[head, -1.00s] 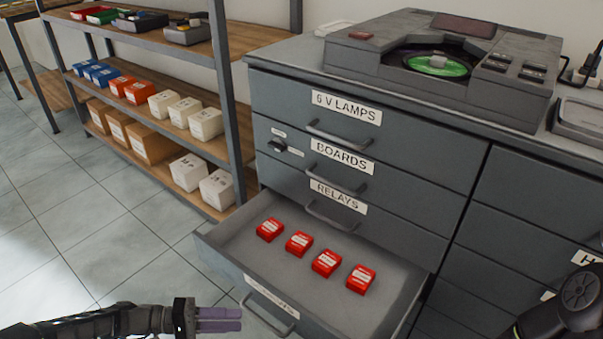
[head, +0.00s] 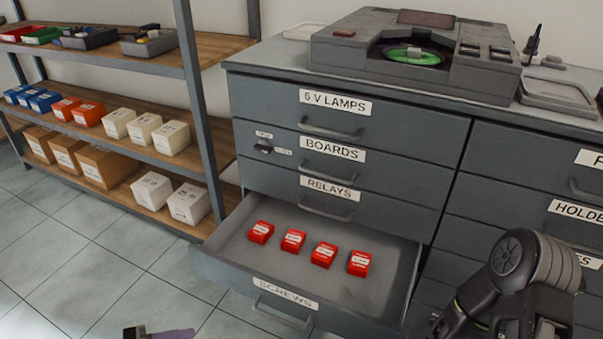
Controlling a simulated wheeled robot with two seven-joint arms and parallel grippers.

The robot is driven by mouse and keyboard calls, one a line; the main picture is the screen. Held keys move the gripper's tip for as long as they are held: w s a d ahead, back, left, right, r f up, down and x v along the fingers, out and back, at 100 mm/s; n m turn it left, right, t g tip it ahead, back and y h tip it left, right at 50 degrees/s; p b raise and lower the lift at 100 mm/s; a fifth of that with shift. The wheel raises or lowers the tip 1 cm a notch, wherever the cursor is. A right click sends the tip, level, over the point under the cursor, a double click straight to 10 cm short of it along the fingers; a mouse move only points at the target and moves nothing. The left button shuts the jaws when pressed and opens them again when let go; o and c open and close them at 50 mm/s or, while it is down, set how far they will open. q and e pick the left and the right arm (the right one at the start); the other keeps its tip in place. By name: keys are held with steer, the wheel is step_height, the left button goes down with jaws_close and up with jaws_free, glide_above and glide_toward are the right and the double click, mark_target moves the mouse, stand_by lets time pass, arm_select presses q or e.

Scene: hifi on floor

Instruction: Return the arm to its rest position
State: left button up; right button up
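My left gripper (head: 172,333) shows only as a dark tip and a purple finger at the bottom edge, left of the open drawer. Most of it is cut off, and I cannot tell whether it is open or shut. My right arm (head: 520,280) stands at the lower right, in front of the cabinet. Its gripper is not in view. The open drawer (head: 375,288) below the RELAYS label holds several red boxes (head: 323,255) in a row. Neither visible part of my arms appears to touch the drawer or boxes.
The grey cabinet (head: 400,185) carries a turntable-like device (head: 350,52) and a grey tray (head: 558,95) on top. A shelf unit (head: 205,120) with several boxes stands at the left. Tiled floor (head: 60,270) is clear in front of the shelf.

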arm_select(q)
steer(key=s+d+f+n+g+y, duration=0.35)
steer(key=d+f+y, duration=0.4)
steer(key=f, duration=0.65)
steer(key=s+d+m+g+y, duration=0.25)
steer(key=s+d+m, duration=0.5)
steer(key=d, duration=0.55)
step_height(320, 180, up, 22)
steer(key=d+m+p, duration=0.2)
steer(key=p, duration=1.8)
steer(key=shift+d+r+p, duration=0.2)
steer(key=shift+d+p, duration=0.1)
steer(key=shift+p, duration=0.1)
